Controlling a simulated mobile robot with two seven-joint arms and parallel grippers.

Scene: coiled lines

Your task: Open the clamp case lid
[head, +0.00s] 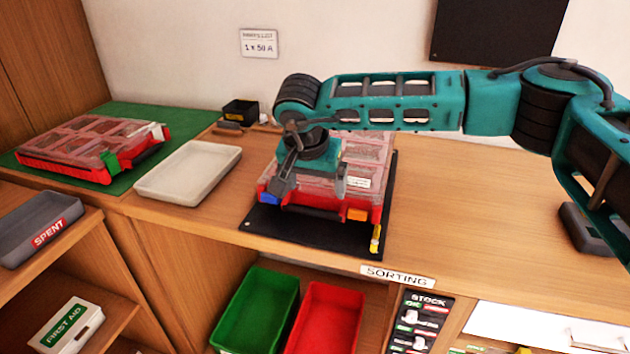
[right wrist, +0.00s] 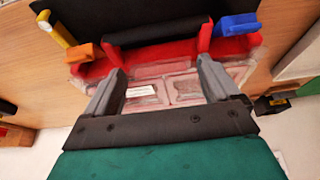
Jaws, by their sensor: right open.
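A red case (head: 378,213) with a clear lid (head: 368,150) lies on a black mat (head: 300,232) at the middle of the bench, its lid looking shut. Its front has a blue latch (head: 270,198), an orange latch (head: 357,214) and a dark handle; in the right wrist view I see the blue latch (right wrist: 237,25), the orange latch (right wrist: 78,53) and the handle (right wrist: 158,30). My right gripper (head: 313,187) is open and empty over the case front; its fingers (right wrist: 161,66) are spread above the lid behind the handle. My arm hides part of the case. My left gripper is not in view.
A second red case (head: 60,168) lies on a green mat (head: 150,118) at left. A pale empty tray (head: 190,200) and small black bin (head: 240,112) stand nearby. A yellow piece (head: 376,238) is at the mat's right front. Green (head: 232,318) and red bins (head: 322,345) sit below.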

